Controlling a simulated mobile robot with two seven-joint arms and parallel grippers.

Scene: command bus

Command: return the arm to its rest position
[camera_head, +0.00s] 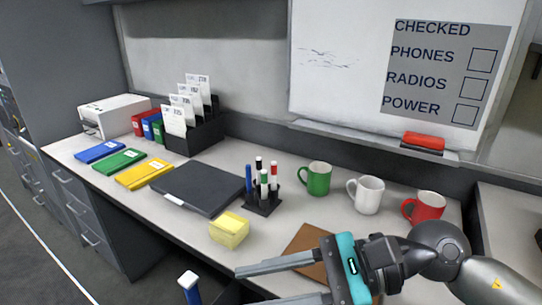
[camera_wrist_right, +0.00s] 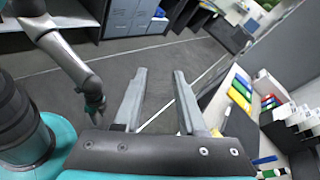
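My right gripper (camera_head: 246,287) comes in from the right in the head view, over the front of the desk (camera_head: 275,232). Its two grey fingers are spread apart and nothing is between them. The right wrist view also shows the open fingers (camera_wrist_right: 160,74), with grey floor behind them. In that view another arm of mine hangs at the left, and my left gripper (camera_wrist_right: 95,105) is at its end, too small to read. The head view does not show the left arm.
A brown mat (camera_head: 303,243) lies partly behind the right gripper. A blue-and-white object (camera_head: 190,286) shows at the bottom edge.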

